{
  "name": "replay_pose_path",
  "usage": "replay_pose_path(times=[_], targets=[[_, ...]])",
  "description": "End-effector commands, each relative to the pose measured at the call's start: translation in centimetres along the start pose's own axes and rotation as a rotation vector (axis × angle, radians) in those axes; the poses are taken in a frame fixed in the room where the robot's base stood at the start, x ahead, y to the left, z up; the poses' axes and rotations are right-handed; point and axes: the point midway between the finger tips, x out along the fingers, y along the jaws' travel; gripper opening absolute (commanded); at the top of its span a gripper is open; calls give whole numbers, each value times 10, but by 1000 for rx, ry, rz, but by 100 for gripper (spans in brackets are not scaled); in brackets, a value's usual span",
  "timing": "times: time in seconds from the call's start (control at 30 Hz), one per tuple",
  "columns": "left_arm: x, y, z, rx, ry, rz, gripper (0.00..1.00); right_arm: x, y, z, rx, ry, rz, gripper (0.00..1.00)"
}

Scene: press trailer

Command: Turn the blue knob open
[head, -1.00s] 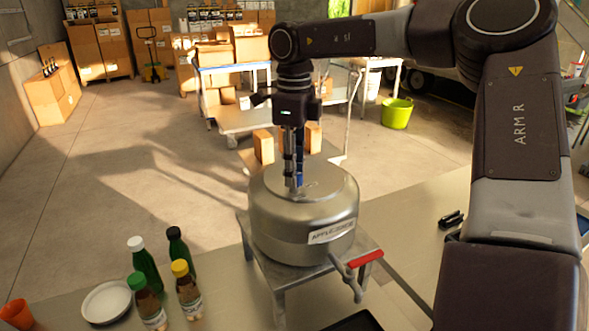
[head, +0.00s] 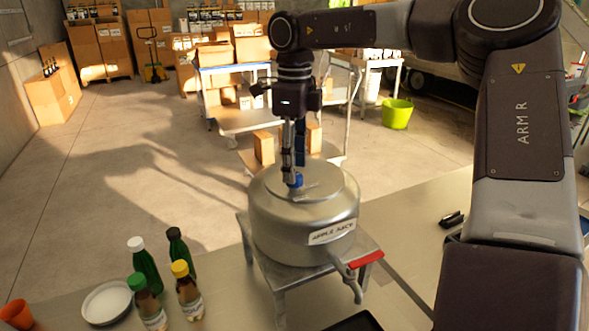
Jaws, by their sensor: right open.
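The blue knob (head: 294,182) sits on top of a round steel tank (head: 290,228) labelled as apple juice. My right gripper (head: 294,172) points straight down over the knob with its fingers apart. Its fingertips are at or just above the knob, and one finger partly covers it. I cannot tell whether they touch it. How far the knob is turned is too small to tell. My left gripper is not in view.
The tank stands on a small metal stand (head: 272,276) with a red-handled tap (head: 366,259) at its front right. Several bottles (head: 146,265), a white dish (head: 107,302) and an orange cup (head: 17,314) are at the lower left. Boxes and carts stand behind.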

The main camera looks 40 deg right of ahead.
Motion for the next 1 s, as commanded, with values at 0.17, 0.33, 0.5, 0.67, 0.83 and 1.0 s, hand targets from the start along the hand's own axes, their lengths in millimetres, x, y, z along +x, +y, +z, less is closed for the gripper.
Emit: replay_pose_path(times=[0.17, 0.33, 0.5, 0.67, 0.83, 1.0], targets=[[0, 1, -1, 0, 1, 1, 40, -41, -1, 1, 1, -5, -5, 44], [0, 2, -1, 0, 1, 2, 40, -75, -1, 1, 1, -4, -3, 44], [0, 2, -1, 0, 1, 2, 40, -95, 0, 1, 0, -2, -1, 44], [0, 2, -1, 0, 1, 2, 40, -101, 0, 0, -2, -2, 0, 44], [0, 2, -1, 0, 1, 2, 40, -102, 0, 0, -2, -1, 0, 44], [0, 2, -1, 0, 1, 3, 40, -102, 0, 0, -2, -1, 0, 44]])
